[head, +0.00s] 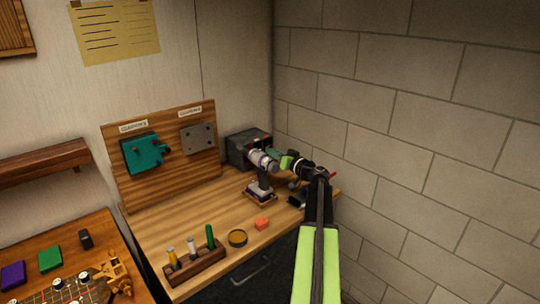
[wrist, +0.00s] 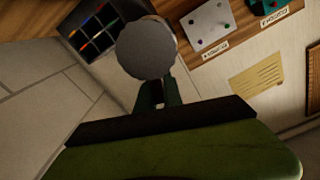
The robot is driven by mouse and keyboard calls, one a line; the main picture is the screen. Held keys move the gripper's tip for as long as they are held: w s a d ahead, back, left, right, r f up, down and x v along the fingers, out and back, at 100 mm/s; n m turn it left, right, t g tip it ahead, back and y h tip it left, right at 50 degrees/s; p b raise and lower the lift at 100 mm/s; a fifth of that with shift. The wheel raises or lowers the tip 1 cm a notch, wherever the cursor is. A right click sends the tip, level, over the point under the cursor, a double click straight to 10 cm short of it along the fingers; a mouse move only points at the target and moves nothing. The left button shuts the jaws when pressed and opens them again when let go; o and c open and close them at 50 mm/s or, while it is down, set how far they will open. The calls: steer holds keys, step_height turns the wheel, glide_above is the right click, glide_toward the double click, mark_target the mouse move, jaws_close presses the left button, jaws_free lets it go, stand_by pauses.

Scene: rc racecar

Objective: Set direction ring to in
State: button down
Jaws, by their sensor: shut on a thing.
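A grey and white cylindrical device (head: 260,160), with a purplish band, lies roughly level on a small upright stand (head: 261,192) at the right of the wooden bench. My gripper (head: 274,157) reaches it from the right, its green fingers at the device's right side. In the wrist view a round grey disc (wrist: 146,48) faces the camera, with my gripper (wrist: 160,88) closed at its lower edge. The disc hides the rest of the device there. I cannot make out the direction ring or any in/out marking.
A dark bin (head: 243,148) stands behind the device. The block wall (head: 420,130) is close on the right.

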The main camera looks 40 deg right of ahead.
steer(key=shift+d+f+m, duration=0.2)
steer(key=shift+d+m, duration=0.25)
steer(key=shift+m, duration=0.45)
steer(key=c, duration=1.5)
jaws_free()
steer(key=s, duration=1.1)
steer(key=s+a, duration=0.1)
steer(key=s, duration=0.5)
steer(key=shift+s+a, duration=0.1)
steer(key=shift+s, duration=0.15)
steer(key=shift+f, duration=0.1)
